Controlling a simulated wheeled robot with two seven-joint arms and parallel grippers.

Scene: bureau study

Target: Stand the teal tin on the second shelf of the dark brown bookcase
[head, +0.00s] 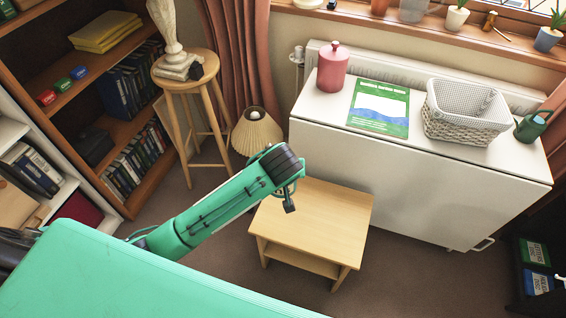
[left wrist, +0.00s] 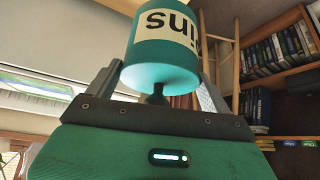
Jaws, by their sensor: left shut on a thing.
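The teal tin (left wrist: 163,62) has a cream label with dark letters and a dark knob on its lid. It shows in the left wrist view, which is upside down, so the tin is upright with the knob up. My left gripper (left wrist: 160,78) has a finger on each side of the tin and is shut on it. In the head view my left arm's bend shows, but its gripper and the tin are hidden. The brown bookcase (head: 127,128) stands at the left of the head view; it also shows at the right of the left wrist view (left wrist: 272,82). My right gripper is out of view.
Bookcase shelves hold yellow folders (head: 105,32), small red, green and blue items, dark binders (head: 120,88), a black box (head: 95,147) and books. A stool (head: 190,75) with a pale vase, a lamp (head: 257,132) and a low wooden table (head: 320,215) stand nearby.

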